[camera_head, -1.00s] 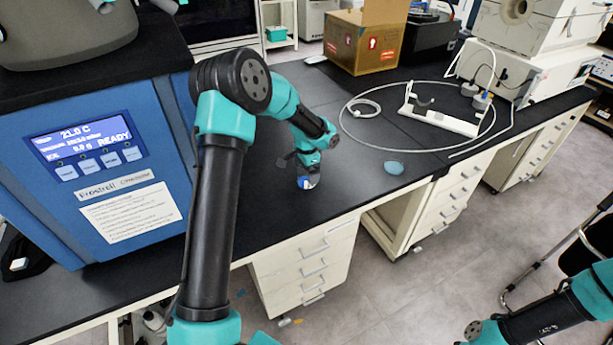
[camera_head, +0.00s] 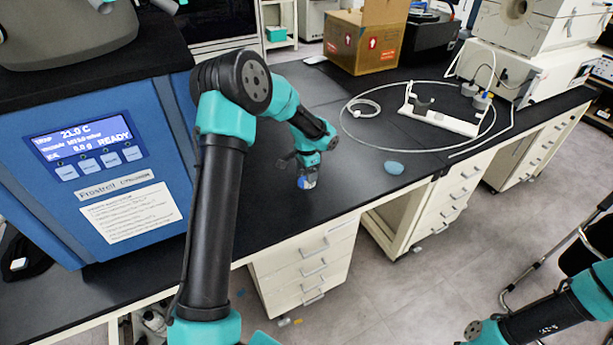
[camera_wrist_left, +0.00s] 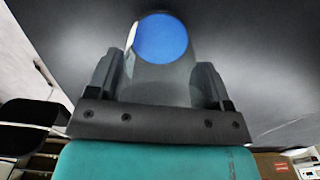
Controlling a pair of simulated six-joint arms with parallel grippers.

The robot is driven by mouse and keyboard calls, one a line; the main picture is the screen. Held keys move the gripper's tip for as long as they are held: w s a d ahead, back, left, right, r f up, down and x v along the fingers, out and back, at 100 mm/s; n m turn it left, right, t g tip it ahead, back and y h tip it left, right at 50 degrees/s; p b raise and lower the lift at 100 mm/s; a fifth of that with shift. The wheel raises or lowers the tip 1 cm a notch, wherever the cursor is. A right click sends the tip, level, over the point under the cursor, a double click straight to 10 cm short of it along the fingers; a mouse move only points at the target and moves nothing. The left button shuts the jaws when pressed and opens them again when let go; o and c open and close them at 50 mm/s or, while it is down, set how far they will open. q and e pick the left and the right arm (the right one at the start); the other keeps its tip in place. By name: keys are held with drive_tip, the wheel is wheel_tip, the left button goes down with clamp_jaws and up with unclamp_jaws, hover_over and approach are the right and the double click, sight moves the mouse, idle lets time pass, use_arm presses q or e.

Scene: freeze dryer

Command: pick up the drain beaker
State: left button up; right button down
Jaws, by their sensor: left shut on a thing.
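The drain beaker (camera_head: 308,182) is a small clear beaker with blue showing at its end, near the front edge of the black bench. In the left wrist view the beaker (camera_wrist_left: 160,75) lies between the two dark fingers, with a blue disc at its far end. My left gripper (camera_head: 306,172) points down and is shut on the beaker. In the left wrist view the left gripper (camera_wrist_left: 160,85) has a finger on each side of it. I cannot tell whether the beaker touches the bench. Only part of my right arm shows at the lower right; its gripper is out of view.
A blue freeze dryer (camera_head: 110,160) with a lit display stands at left. A light blue round object (camera_head: 394,168) lies right of the beaker. Behind are a coiled tube (camera_head: 363,108), a white stand (camera_head: 440,121) and a cardboard box (camera_head: 365,42).

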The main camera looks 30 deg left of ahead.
use_arm(q)
drive_tip(key=shift+c, duration=0.9)
drive_tip(key=shift+r, duration=0.1)
drive_tip(key=shift+r, duration=0.45)
wheel_tip(320, 180, up, 3)
drive_tip(key=shift+f, duration=0.2)
drive_tip(key=s+d+r, duration=0.1)
drive_tip(key=s+d, duration=0.7)
drive_tip(key=s, duration=0.5)
drive_tip(key=shift+s+d+r, duration=0.15)
drive_tip(key=shift+s, duration=0.2)
